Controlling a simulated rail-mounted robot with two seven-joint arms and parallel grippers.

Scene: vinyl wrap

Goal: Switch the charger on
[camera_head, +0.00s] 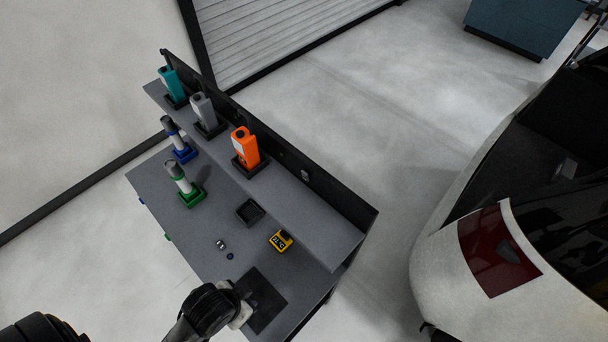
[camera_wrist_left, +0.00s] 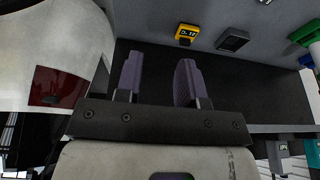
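No thing in view is clearly marked as the charger. On the grey bench stand a yellow box (camera_head: 281,241) with a dark marked face and a black, empty-looking tray-like box (camera_head: 249,212). The left wrist view, which is upside down, shows the yellow box (camera_wrist_left: 187,33) and the black box (camera_wrist_left: 233,40) beyond my fingers. My left gripper (camera_wrist_left: 159,82) is open, with two purple fingers apart and nothing between them. It is apart from both boxes. In the head view its fingers cannot be made out. My right gripper is not in view.
Teal (camera_head: 170,83), grey (camera_head: 203,109) and orange (camera_head: 245,147) devices stand in black holders on the raised shelf. Bottles stand in blue (camera_head: 185,153) and green (camera_head: 192,199) holders. A silver piece (camera_head: 221,244) lies on the bench. A white car (camera_head: 450,240) is at right.

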